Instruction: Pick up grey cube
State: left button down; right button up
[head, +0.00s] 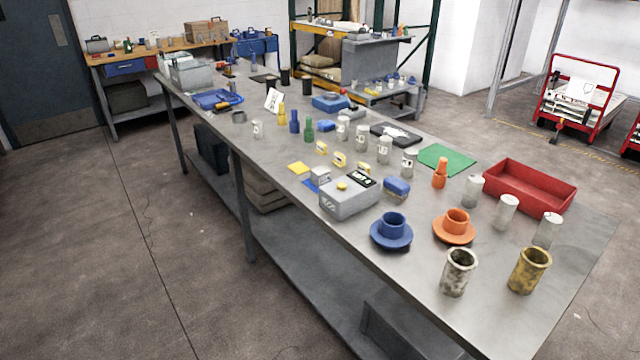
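A small light-grey block (321,174), which looks like the grey cube, sits near the left edge of the long metal table (420,270). It is just behind the grey box-shaped device (347,200) with a dark display and a yellow button. A flat blue piece (311,186) lies at its front left, and a flat yellow piece (299,168) lies to its left. Its lower front is partly hidden by the device. Neither of my grippers shows in the head view.
Blue (391,230) and orange (455,224) cups on saucers, worn metal cups (458,272) and a red tray (528,186) stand at the near end. Several yellow blocks and labelled cylinders stand behind the block. Open floor (130,230) lies left of the table.

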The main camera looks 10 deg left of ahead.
aim_at(319, 175)
jog(key=i+j+z, duration=0.25)
jog(key=i, duration=0.3)
jog(key=i+j+z, duration=0.25)
jog(key=i, duration=0.3)
jog(key=j, duration=0.1)
